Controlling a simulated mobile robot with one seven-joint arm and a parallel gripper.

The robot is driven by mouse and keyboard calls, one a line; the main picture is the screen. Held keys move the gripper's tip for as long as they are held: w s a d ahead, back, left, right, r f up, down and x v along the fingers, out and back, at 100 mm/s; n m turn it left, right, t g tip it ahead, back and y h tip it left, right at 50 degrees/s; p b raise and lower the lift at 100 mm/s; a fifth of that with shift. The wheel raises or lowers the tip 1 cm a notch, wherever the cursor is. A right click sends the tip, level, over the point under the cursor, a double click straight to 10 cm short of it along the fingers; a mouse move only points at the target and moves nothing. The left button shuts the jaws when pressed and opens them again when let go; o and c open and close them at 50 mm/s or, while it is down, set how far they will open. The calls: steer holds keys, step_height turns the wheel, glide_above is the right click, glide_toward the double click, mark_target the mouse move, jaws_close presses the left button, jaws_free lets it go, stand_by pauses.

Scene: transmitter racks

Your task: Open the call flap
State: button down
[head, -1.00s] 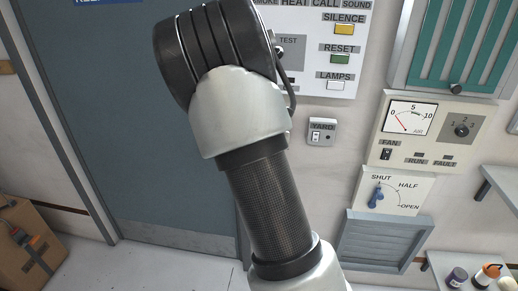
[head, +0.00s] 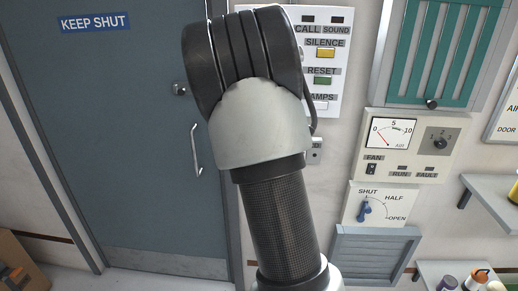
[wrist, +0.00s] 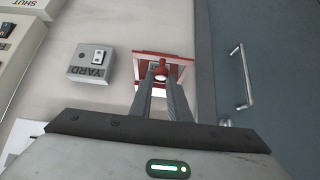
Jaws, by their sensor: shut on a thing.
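In the wrist view, which is upside down, the call flap (wrist: 143,69) is a small red-edged unit with a pale panel on the wall. My gripper (wrist: 161,76) reaches up to it, its two fingers close together over its middle. The fingers are shut on a small part of the flap; the fingertips and a small round piece between them hide the exact grip. How far the flap stands open, I cannot tell. In the head view my own arm hides the flap and the gripper.
A grey YARD switch box (wrist: 92,63) sits beside the flap. The blue door (head: 130,130) with its handle (head: 196,150) is on the other side. An alarm panel (head: 325,60), fan panel (head: 415,145) and shut/half/open dial (head: 380,205) are on the wall.

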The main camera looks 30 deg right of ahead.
steer(key=shift+w+d+r, duration=0.1)
steer(key=shift+d+r, duration=0.1)
steer(key=c, duration=1.6)
jaws_free()
steer(key=shift+w+f, duration=0.1)
steer(key=shift+f, duration=0.1)
steer(key=shift+c, duration=0.2)
steer(key=shift+a, duration=0.1)
steer(key=v, duration=1.7)
steer(key=shift+s, duration=0.25)
steer(key=shift+a, duration=0.15)
